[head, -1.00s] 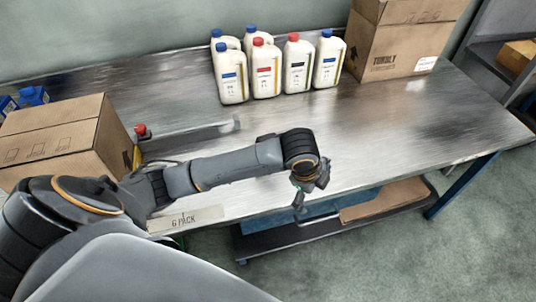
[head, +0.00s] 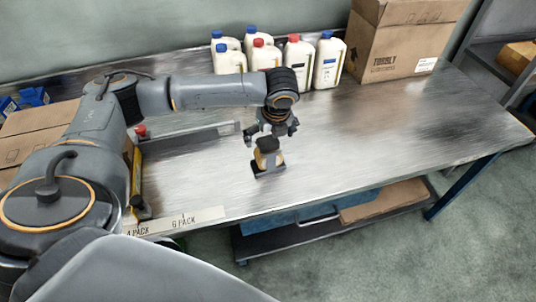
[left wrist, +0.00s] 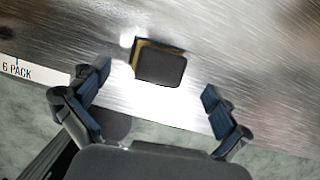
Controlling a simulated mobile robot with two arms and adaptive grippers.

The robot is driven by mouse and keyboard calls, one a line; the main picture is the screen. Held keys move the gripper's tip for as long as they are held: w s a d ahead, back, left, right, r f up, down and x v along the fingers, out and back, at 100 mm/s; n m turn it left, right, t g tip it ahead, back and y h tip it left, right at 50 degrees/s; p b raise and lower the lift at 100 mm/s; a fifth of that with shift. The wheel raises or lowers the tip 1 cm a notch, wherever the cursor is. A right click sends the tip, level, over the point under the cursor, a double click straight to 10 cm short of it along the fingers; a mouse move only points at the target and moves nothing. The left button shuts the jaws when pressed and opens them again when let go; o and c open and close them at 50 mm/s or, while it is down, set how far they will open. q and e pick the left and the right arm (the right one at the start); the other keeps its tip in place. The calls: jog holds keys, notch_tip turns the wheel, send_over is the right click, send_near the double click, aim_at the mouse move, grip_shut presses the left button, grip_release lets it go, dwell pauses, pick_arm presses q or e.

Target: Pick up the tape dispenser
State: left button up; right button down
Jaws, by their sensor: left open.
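The tape dispenser (head: 268,160), with a dark base and top and a tan middle, stands on the metal table in the head view. In the left wrist view the tape dispenser (left wrist: 160,66) shows as a dark block with a yellow edge. My left gripper (head: 271,132) is open just above and behind it in the head view. In the left wrist view the left gripper (left wrist: 157,84) has its fingers spread wide on either side, with the dispenser between and slightly beyond the tips. Nothing is held. My right gripper is not in view.
Several white jugs (head: 296,62) and a cardboard box (head: 398,42) stand at the back of the metal table (head: 400,130). Another box (head: 35,135) is at the left, partly behind my arm. The table's right side is clear.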

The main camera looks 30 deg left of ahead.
aim_at(269, 159)
pick_arm(q)
jog(key=shift+x, duration=0.8)
jog(key=p+x, duration=0.1)
jog(key=x, duration=0.3)
jog(key=shift+a, duration=0.15)
jog(key=shift+w+a+f, duration=0.1)
jog(key=shift+w+f, duration=0.1)
jog(key=shift+f, duration=0.4)
jog(key=shift+r, duration=0.1)
jog(key=c, duration=1.2)
jog(key=shift+o, duration=0.2)
